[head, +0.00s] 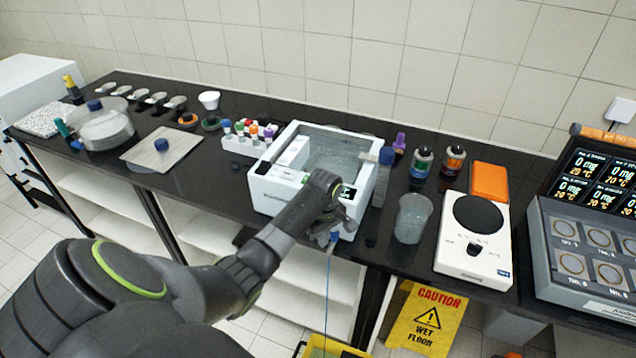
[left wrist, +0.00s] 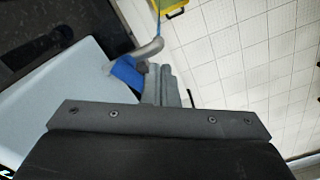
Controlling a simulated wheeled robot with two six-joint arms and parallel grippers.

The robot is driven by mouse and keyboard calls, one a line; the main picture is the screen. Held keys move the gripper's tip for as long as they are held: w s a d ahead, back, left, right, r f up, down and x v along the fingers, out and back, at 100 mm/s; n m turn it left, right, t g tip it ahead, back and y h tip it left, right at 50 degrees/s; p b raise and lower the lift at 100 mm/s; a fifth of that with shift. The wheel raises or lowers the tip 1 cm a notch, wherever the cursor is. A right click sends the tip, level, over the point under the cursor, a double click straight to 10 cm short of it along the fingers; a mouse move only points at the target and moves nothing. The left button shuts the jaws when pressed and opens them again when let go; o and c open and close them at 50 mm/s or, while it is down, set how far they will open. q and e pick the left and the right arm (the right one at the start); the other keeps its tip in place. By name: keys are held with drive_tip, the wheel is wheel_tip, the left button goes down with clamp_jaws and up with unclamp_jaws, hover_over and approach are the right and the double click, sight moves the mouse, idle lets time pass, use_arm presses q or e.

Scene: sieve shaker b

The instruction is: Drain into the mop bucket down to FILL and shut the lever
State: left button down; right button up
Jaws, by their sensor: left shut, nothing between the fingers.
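The white water bath (head: 262,190) stands at the table's front edge, with clear liquid inside; I cannot read its FILL mark. At its lower front right corner is a blue drain lever (head: 334,237); in the left wrist view the lever (left wrist: 126,73) sits by a bent metal spout (left wrist: 149,49). A thin blue stream (head: 327,290) runs down from the spout towards the yellow mop bucket (head: 318,346), which is partly cut off by the frame. My left gripper (head: 338,218) is shut and empty, its fingers (left wrist: 162,86) right beside the lever; contact is unclear. My right gripper is out of view.
A beaker (head: 412,220), a tall clear cylinder (head: 382,180) and a white stirrer (head: 470,256) stand right of the bath. A tube rack (head: 240,146) stands to its left. A yellow wet-floor sign (head: 427,318) stands on the floor below.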

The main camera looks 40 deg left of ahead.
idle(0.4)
use_arm(q)
drive_tip(key=shift+w+a, duration=0.3)
drive_tip(key=shift+w, duration=0.05)
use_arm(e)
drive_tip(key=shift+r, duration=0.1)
use_arm(q)
drive_tip(key=shift+w+r, duration=0.1)
drive_tip(key=shift+w, duration=0.05)
